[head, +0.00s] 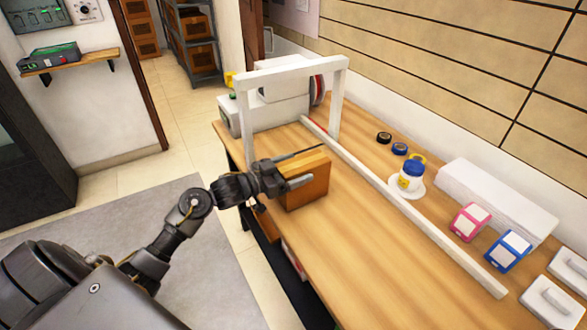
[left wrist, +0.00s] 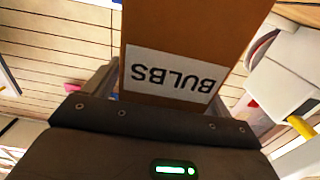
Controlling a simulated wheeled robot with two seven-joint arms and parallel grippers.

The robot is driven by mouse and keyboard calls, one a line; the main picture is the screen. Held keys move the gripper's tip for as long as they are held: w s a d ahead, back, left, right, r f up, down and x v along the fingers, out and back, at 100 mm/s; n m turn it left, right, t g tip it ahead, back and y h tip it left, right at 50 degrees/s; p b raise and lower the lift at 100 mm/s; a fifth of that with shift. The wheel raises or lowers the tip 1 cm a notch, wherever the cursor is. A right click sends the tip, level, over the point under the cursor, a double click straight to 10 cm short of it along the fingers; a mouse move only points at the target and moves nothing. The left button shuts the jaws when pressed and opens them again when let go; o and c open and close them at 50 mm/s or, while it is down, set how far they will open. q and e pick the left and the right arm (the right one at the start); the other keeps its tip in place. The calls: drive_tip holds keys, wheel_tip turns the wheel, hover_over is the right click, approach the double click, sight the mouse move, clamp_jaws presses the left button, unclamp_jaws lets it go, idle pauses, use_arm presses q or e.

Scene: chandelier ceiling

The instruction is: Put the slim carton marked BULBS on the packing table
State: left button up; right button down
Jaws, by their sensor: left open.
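The slim carton (head: 308,190) is orange-brown and stands on the packing table (head: 350,255), near its left edge. In the left wrist view the carton (left wrist: 190,30) fills the middle, and its white BULBS label reads upside down. My left gripper (head: 308,166) is open, with one finger on each side of the carton's upper part. In the left wrist view the fingers flank the carton; whether they touch it I cannot tell. My right gripper is not in view.
A white frame (head: 338,105) and a long white bar (head: 400,205) stand on the table behind the carton. The table's near middle is clear.

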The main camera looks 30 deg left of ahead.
use_arm(q)
drive_tip(key=shift+r, duration=0.2)
drive_tip(key=b+v, duration=0.1)
drive_tip(key=v, duration=1.1)
drive_tip(key=shift+f, duration=0.15)
